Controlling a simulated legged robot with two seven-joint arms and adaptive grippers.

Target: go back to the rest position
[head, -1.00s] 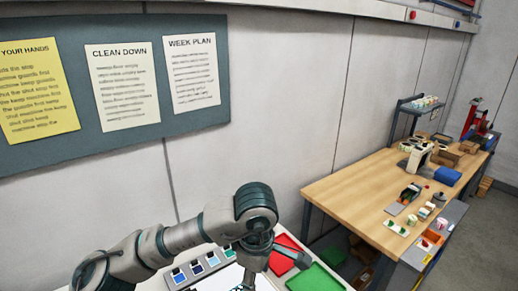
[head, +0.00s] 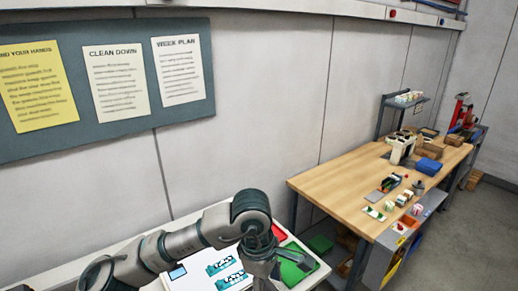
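My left arm comes in from the left over a white bench. Its gripper (head: 283,262) hangs over the right part of that bench, in front of a red tray (head: 279,233) and a green tray (head: 312,264). Its fingers point down and to the right; their gap is too small and overlapped to judge. I see nothing clearly held in it. My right gripper is not in view.
A white panel with teal print (head: 205,282) lies on the bench (head: 60,280) below my arm. A wooden worktable (head: 335,185) with small items and a blue bin (head: 428,167) stands at the right. A notice board (head: 140,122) hangs on the wall.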

